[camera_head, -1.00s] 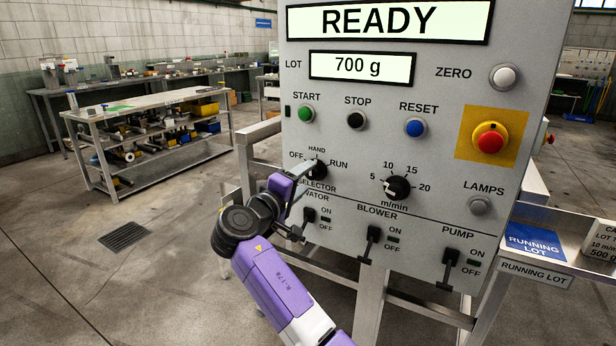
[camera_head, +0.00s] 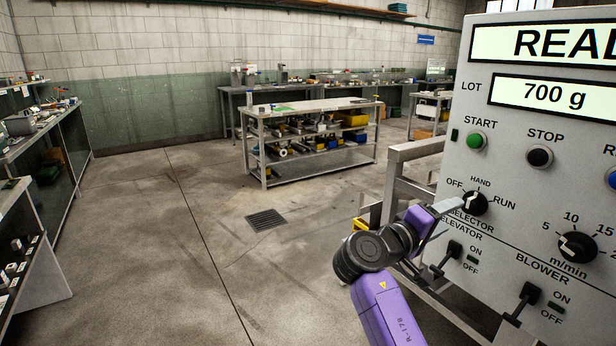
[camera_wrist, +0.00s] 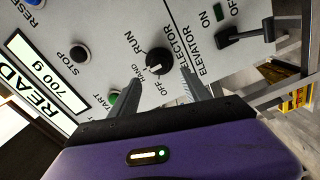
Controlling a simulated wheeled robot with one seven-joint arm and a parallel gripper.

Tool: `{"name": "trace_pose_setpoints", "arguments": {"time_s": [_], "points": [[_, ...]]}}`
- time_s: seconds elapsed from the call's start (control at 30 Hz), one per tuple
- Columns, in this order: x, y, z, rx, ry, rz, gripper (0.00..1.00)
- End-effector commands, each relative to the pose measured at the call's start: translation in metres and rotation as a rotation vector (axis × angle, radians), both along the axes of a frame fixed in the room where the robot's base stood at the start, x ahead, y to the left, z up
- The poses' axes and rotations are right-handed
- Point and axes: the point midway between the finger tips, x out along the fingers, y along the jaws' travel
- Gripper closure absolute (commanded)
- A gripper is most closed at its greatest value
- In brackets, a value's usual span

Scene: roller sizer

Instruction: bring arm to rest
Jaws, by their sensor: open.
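My purple arm (camera_head: 385,305) reaches up from the bottom of the head view to the control panel (camera_head: 512,160). My gripper (camera_wrist: 160,88) is open in the wrist view, its two grey fingers apart. The black selector knob (camera_wrist: 158,66) shows between and beyond the fingertips, and nothing is held. Whether the fingers touch the panel I cannot tell. In the head view the selector knob (camera_head: 474,203) is partly beside the gripper, labelled OFF, HAND and RUN. The display reads READY in part, and the lot display (camera_head: 552,93) reads 700 g.
The elevator switch (camera_head: 449,255) and blower switch (camera_head: 525,297) stick out below the knob. The green start button (camera_head: 476,140) and black stop button (camera_head: 540,156) sit above. A workbench (camera_head: 312,112) stands behind, shelves (camera_head: 30,200) at left. The floor between is clear.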

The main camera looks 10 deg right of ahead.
Motion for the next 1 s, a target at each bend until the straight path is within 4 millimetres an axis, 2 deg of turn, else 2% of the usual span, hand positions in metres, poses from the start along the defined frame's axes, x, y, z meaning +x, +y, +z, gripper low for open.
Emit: {"name": "trace_pose_setpoints", "arguments": {"time_s": [0.13, 0.27, 0.4, 0.53, 0.67, 0.77, 1.0], "points": [[0.017, 0.007, 0.005, -0.006, -0.032, 0.079, 0.45], [0.042, 0.025, 0.022, 0.018, -0.117, 0.233, 0.45], [0.056, 0.054, 0.005, 0.086, -0.189, 0.424, 0.45], [0.054, 0.083, -0.02, 0.164, -0.244, 0.579, 0.45], [0.039, 0.114, -0.052, 0.258, -0.297, 0.72, 0.45], [0.017, 0.139, -0.077, 0.346, -0.347, 0.823, 0.45], [-0.061, 0.189, -0.119, 0.563, -0.476, 1.005, 0.45]]}}
